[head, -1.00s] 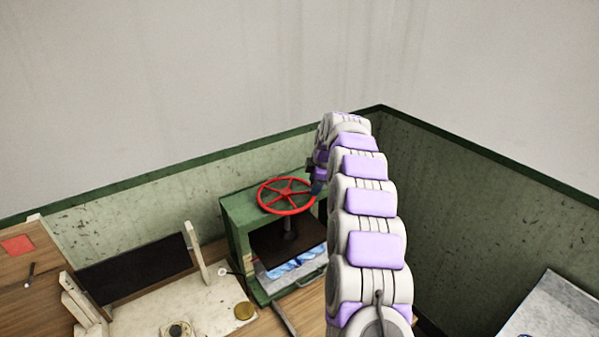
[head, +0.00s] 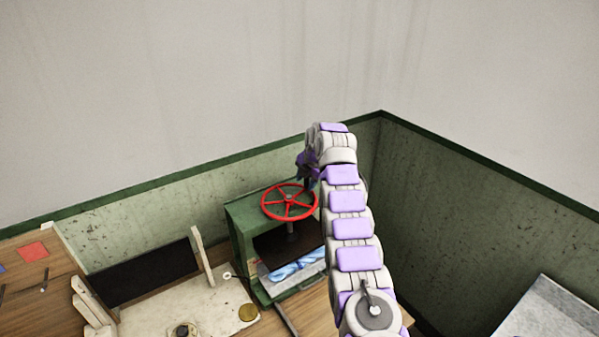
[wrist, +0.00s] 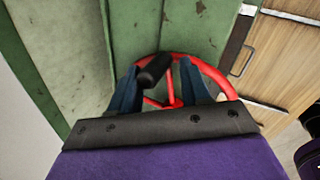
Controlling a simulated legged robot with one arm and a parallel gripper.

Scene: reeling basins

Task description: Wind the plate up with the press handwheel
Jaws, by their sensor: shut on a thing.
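The red press handwheel (head: 289,202) sits on top of the green press (head: 240,225), on a dark vertical screw (head: 291,232). The jaws are shut on this handle. In the head view my wrist hides the grip, and my arm covers the press's right side.
Left of the press is a pale board (head: 215,300) with a brass disc (head: 249,312) and wooden posts. A dark panel (head: 145,277) stands behind it. Green walls close in behind and right. A grey tray (head: 550,310) is at lower right.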

